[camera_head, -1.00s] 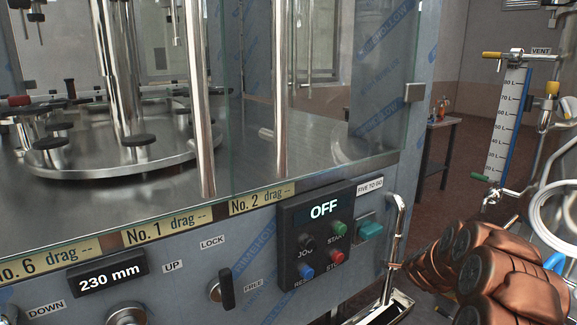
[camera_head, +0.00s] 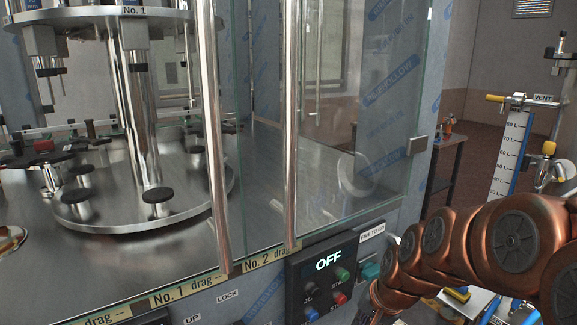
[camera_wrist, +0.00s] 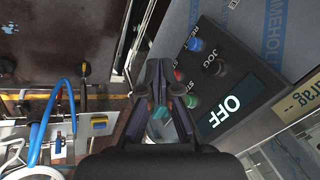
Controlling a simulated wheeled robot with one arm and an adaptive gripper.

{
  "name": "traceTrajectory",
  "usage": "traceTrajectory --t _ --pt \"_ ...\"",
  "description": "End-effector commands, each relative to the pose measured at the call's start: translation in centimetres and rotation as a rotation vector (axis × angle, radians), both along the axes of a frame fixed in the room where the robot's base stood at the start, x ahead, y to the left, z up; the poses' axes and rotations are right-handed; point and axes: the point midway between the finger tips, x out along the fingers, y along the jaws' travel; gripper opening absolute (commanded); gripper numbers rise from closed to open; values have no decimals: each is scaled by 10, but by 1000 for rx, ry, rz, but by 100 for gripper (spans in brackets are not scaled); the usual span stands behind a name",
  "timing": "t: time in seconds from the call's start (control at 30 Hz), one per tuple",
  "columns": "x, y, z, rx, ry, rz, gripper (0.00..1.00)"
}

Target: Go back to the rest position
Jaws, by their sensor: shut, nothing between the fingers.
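My gripper (camera_wrist: 160,68) shows in the wrist view with its dark fingers together and nothing between them. It is in front of the machine's control panel (camera_wrist: 215,85), which carries a lit OFF display and several coloured buttons. A teal part shows behind the fingers. In the head view the control panel (camera_head: 325,270) is at the lower middle, and my copper arm reaches in from the right, beside the panel. The gripper itself cannot be made out there.
A glass guard with metal posts (camera_head: 291,130) encloses the filler's round platform (camera_head: 110,215). A scaled level gauge (camera_head: 508,155) and a side table (camera_head: 445,160) stand at the right. In the wrist view a blue hose (camera_wrist: 40,130) runs at the left.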

Motion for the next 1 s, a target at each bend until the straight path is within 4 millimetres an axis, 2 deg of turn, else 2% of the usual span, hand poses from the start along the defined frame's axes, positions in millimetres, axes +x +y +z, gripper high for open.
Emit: traceTrajectory --t 0.03,0.1,0.4,0.5,0.6,0.7,0.8,1.0 --pt "-21 3 21 -21 22 51 0" --pt "-50 5 34 -54 61 121 0" --pt "-179 -7 86 -183 250 386 0" --pt "-216 -15 99 -216 313 453 0" --pt "-245 -21 109 -239 361 501 0" --pt "-264 -26 114 -252 398 533 0" --pt "-273 -29 116 -259 411 547 0" --pt "-275 -29 115 -260 416 551 0"
